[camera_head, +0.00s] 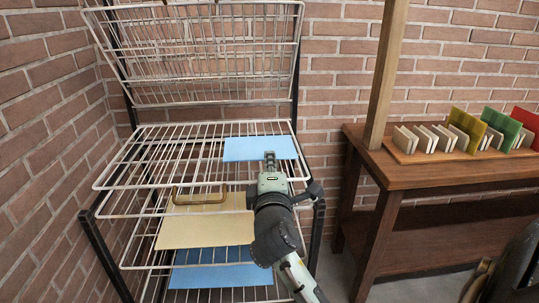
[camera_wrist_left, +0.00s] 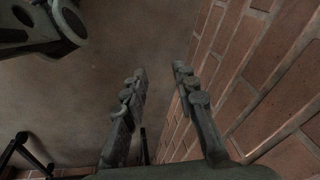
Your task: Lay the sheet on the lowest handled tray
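A light blue sheet (camera_head: 240,149) is at the upper wire shelf of the rack, toward its right side. My right gripper (camera_head: 270,158) reaches up from below right, its narrow fingertips together at the sheet's near edge, seemingly pinching it. Whether the sheet touches the wires is unclear. A tan sheet (camera_head: 203,232) lies one level lower, near a brass handle (camera_head: 200,203). Another blue sheet (camera_head: 215,277) is at the lowest visible level, partly hidden by my right arm and the wires. My left gripper (camera_wrist_left: 160,75) is open and empty in the left wrist view, fingers apart.
A wire basket (camera_head: 200,50) tops the rack, and dark posts (camera_head: 104,255) bound it. Brick wall (camera_head: 40,150) stands close behind and left. At right, a wooden table (camera_head: 440,175) holds a rack of coloured boards (camera_head: 465,130). The left wrist view shows brick wall beside the fingers.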

